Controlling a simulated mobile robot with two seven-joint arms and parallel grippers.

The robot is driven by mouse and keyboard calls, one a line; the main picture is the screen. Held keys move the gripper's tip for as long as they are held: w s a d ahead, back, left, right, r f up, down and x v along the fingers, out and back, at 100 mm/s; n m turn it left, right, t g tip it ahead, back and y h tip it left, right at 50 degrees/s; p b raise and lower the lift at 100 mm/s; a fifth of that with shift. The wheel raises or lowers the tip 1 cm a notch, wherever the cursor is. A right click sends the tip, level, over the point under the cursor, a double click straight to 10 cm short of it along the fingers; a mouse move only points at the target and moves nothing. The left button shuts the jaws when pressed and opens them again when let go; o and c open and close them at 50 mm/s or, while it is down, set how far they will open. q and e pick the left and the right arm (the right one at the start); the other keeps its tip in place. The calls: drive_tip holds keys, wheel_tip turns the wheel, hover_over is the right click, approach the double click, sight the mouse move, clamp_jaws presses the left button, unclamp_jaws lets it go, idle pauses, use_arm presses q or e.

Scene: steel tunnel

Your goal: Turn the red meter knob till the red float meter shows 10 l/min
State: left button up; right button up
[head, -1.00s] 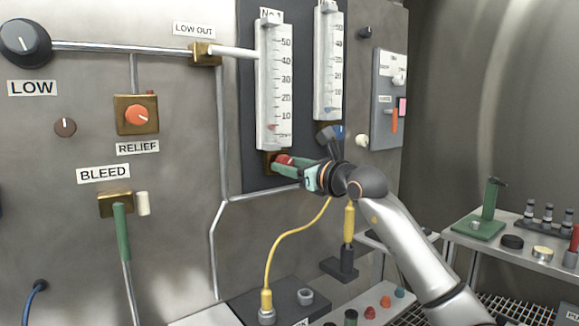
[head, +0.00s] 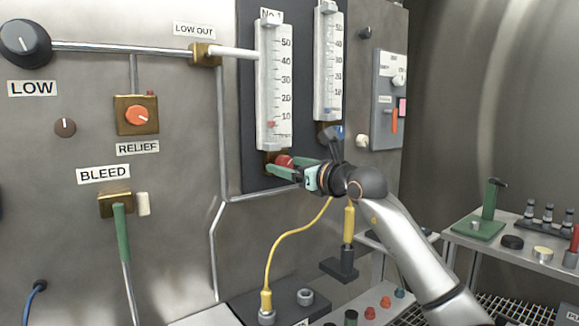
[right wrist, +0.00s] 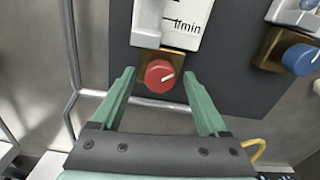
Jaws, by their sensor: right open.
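The red meter knob (right wrist: 160,76) sits on a brass block below the left float meter, with a white mark pointing to the upper right. In the head view the knob (head: 284,161) is partly hidden by my right gripper (head: 277,165). The right gripper (right wrist: 160,92) is open, one green finger on each side of the knob, apart from it in the wrist view. The red float meter (head: 273,90) has a scale from 10 to 50, and its small red float (head: 271,125) stands a little below the 10 mark. My left gripper is not in view.
A second meter (head: 328,65) with a blue knob (right wrist: 299,59) stands close on the right. A pipe (right wrist: 150,102) runs just below the red knob. A yellow hose (head: 285,240) hangs below my right gripper.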

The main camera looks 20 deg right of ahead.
drive_tip(key=shift+s+d, duration=0.15)
drive_tip(key=shift+s, duration=0.25)
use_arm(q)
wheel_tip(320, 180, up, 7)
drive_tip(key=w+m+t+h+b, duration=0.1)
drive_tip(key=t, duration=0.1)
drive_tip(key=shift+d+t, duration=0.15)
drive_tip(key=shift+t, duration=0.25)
use_arm(e)
drive_tip(key=v, duration=1.1)
drive_tip(key=shift+s, duration=0.3)
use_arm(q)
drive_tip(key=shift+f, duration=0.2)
